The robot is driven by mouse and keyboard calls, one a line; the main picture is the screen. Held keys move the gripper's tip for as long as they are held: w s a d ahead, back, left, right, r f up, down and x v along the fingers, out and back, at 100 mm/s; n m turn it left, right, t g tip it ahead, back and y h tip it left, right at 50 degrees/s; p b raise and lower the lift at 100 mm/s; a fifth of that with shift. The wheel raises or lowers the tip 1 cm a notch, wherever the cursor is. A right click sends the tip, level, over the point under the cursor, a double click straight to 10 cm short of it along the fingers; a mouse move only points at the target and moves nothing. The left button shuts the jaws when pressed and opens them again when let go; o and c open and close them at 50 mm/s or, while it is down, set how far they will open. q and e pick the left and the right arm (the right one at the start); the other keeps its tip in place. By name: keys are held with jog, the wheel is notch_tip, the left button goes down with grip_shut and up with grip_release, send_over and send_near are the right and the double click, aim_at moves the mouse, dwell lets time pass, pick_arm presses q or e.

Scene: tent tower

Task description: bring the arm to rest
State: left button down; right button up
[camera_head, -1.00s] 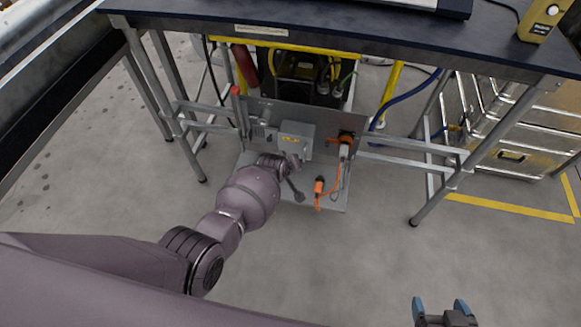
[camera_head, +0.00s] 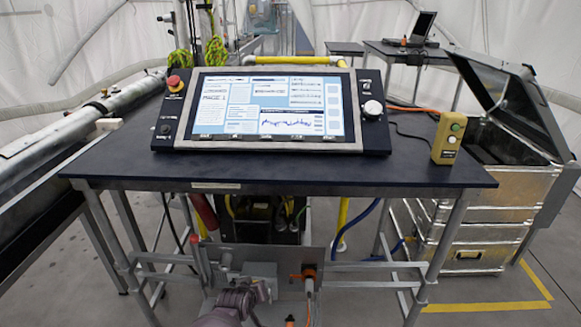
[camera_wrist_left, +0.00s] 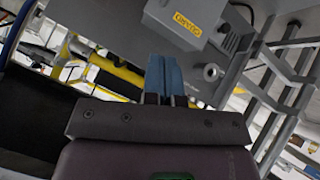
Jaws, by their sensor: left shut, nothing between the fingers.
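My left arm (camera_head: 228,306) comes in at the bottom of the head view, in front of the grey metal panel under the table. In the left wrist view, the blue fingers of my left gripper (camera_wrist_left: 165,77) are together with nothing between them. They point toward a grey box with a yellow label (camera_wrist_left: 188,20), and a gap to it cannot be judged. The grey box (camera_head: 262,270) is partly hidden by my arm in the head view. My right gripper is out of view.
A dark table (camera_head: 420,172) carries a tilted screen console (camera_head: 270,108) and a yellow button box (camera_head: 448,138). Its metal legs and crossbars frame the panel (camera_head: 335,262). An orange plug (camera_head: 309,272) sits on the panel. Silver cases (camera_head: 475,235) stand at the right.

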pick_arm(q)
jog(key=a+r+m+t, duration=0.2)
jog(key=a+r+t, duration=0.1)
jog(key=r, duration=0.5)
jog(key=s+a+r+m+t+y+p, duration=0.1)
jog(key=s+a+r, duration=0.15)
jog(key=s, duration=0.25)
jog(key=s+a+r+m+t+p, duration=0.1)
jog(key=s+a+r, duration=0.1)
jog(key=s+a, duration=0.25)
jog(key=s+a+f+g+p, duration=0.1)
jog(key=s+a, duration=0.2)
jog(key=s, duration=1.1)
jog(key=s+a+f+g+y+p, duration=0.1)
jog(key=s+a, duration=0.3)
jog(key=s, duration=1.1)
jog(key=shift+s+f+g, duration=0.15)
jog(key=shift+f+g, duration=0.1)
jog(key=shift+g, duration=0.25)
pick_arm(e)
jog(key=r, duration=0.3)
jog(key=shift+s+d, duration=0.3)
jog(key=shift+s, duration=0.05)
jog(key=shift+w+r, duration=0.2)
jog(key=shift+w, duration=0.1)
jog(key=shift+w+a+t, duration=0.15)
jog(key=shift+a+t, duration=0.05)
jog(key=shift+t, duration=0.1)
